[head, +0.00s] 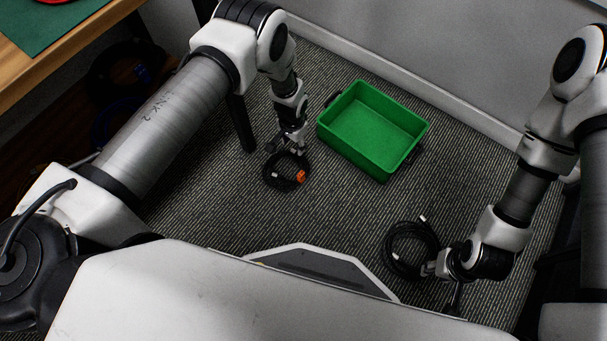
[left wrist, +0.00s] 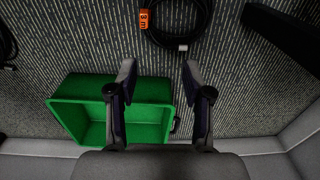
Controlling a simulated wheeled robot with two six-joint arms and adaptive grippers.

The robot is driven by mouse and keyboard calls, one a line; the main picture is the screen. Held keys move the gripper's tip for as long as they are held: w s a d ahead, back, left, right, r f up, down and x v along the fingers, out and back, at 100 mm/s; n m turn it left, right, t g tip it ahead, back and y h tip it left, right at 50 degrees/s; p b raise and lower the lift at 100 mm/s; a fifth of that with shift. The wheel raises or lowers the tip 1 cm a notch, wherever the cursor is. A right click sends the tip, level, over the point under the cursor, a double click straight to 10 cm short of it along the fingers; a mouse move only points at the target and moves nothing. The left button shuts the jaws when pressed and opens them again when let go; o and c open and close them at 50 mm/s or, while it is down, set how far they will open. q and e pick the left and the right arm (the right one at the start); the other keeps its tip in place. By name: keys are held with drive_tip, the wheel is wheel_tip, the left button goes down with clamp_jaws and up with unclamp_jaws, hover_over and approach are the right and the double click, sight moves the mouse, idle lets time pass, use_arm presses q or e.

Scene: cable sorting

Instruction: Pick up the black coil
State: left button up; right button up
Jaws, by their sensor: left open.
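A black coil with an orange tag (head: 271,183) lies on the carpet below my left gripper (head: 291,150) in the head view. In the left wrist view this coil (left wrist: 156,36) is at the top, its tag reading "3 m" and a light plug at its lower right. My left gripper (left wrist: 158,72) is open and empty, its fingertips apart from the coil in that picture. A second black coil (head: 389,243) lies at the lower right of the head view. My right gripper (head: 431,268) is at its right edge; whether its fingers hold it is too small to tell.
A green bin (head: 336,137), empty, stands on the carpet right of the left gripper; it also shows in the left wrist view (left wrist: 60,108). A wall runs behind it. A wooden table (head: 55,65) is at the upper left. Carpet between the coils is clear.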

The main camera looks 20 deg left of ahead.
use_arm(q)
drive_tip(key=b, duration=0.3)
hover_over(301, 174)
drive_tip(key=w+a, duration=0.1)
drive_tip(key=w, duration=0.1)
wheel_tip(301, 174, down, 8)
drive_tip(key=f+b, duration=0.1)
drive_tip(key=s+f+b, duration=0.1)
drive_tip(key=f+b, duration=0.1)
drive_tip(key=shift+s+d+f, duration=0.1)
drive_tip(key=shift+s+f, duration=0.15)
drive_tip(key=shift+f, duration=0.15)
drive_tip(key=f+b, duration=0.1)
drive_tip(key=f, duration=0.1)
drive_tip(key=f+b, duration=0.2)
drive_tip(key=f, duration=0.1)
drive_tip(key=f+b, duration=0.2)
drive_tip(key=shift+s+d+f, duration=0.2)
drive_tip(key=shift+d+f, duration=0.1)
drive_tip(key=shift+f, duration=0.05)
drive_tip(key=shift+r, duration=0.15)
use_arm(e)
wheel_tip(301, 174, down, 14)
drive_tip(key=shift+w+d+f, duration=0.15)
drive_tip(key=shift+w+f, duration=0.1)
use_arm(q)
clamp_jaws()
